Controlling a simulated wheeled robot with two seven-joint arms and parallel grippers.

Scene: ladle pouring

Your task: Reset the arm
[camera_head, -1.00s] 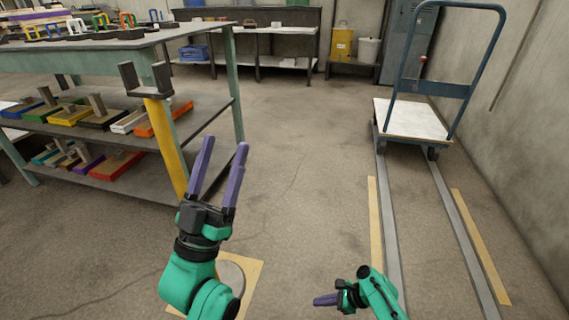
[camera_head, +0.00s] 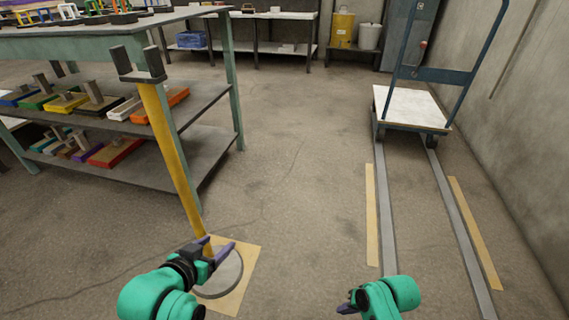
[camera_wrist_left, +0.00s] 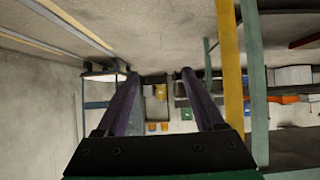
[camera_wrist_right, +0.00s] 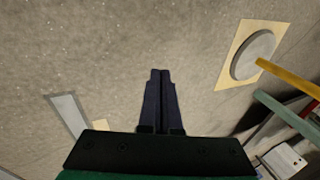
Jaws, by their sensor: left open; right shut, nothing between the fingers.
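My left gripper (camera_head: 220,246) is low in the head view, in front of the foot of the yellow post. Its purple fingers are apart with nothing between them, as the left wrist view (camera_wrist_left: 160,75) also shows. My right gripper (camera_head: 345,303) is at the bottom of the head view, to the right of the left one. Its purple fingers are together and empty in the right wrist view (camera_wrist_right: 160,75). Both arms are green and black.
The yellow post (camera_head: 168,145) with a dark forked top stands on a round grey base (camera_head: 228,275). A shelf table (camera_head: 190,150) with coloured blocks is at the left. The middle floor is clear.

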